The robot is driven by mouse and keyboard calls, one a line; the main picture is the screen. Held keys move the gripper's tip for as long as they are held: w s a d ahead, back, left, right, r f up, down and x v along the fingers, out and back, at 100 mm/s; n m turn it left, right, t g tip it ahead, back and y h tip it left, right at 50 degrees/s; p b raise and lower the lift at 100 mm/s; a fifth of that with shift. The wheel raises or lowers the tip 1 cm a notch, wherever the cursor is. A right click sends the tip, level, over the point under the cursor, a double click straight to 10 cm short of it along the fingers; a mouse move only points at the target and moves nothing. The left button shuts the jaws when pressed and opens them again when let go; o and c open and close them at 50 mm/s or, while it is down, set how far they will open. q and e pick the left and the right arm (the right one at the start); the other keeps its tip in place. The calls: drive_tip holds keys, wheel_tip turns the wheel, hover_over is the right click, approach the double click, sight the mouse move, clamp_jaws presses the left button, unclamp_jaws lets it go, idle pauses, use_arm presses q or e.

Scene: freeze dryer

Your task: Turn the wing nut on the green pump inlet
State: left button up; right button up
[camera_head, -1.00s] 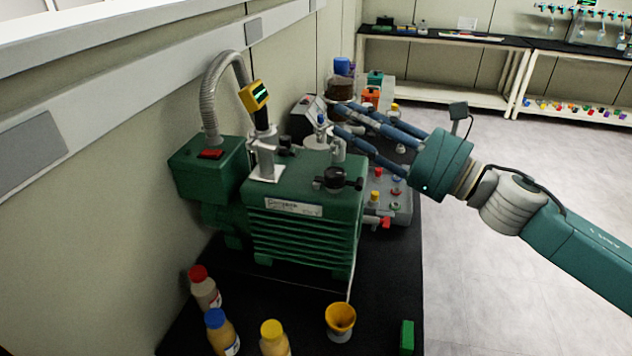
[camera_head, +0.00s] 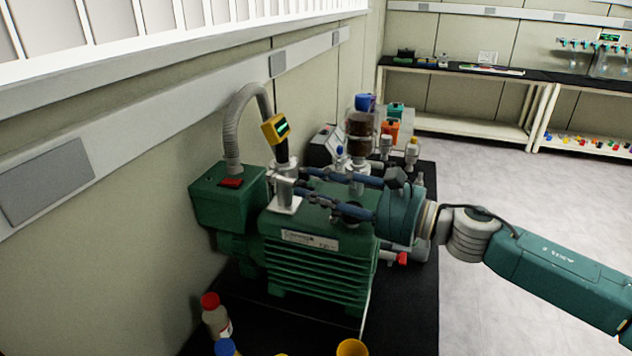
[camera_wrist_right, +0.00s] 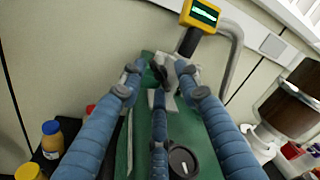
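The green pump (camera_head: 315,265) stands on the black bench top beside the wall. Its pale metal inlet fitting (camera_head: 284,203) rises from the top, below a yellow gauge with a green display (camera_head: 275,128). My right gripper (camera_head: 298,187) reaches over the pump from the right, its blue fingers pointing at the inlet. In the right wrist view, the fingers are spread apart, with their tips around a small dark part (camera_wrist_right: 158,72) on the fitting, which looks like the wing nut. Contact cannot be made out. In the head view the fingers hide the nut. My left gripper is not in view.
A grey corrugated hose (camera_head: 233,125) curves up behind the gauge. The floor to the right is clear.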

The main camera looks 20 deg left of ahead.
drive_tip(key=shift+a, duration=0.15)
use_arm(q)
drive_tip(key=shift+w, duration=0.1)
use_arm(e)
drive_tip(key=shift+c, duration=0.2)
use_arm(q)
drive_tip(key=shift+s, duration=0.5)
use_arm(e)
clamp_jaws()
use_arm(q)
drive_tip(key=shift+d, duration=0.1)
use_arm(e)
drive_tip(key=shift+m, duration=0.3)
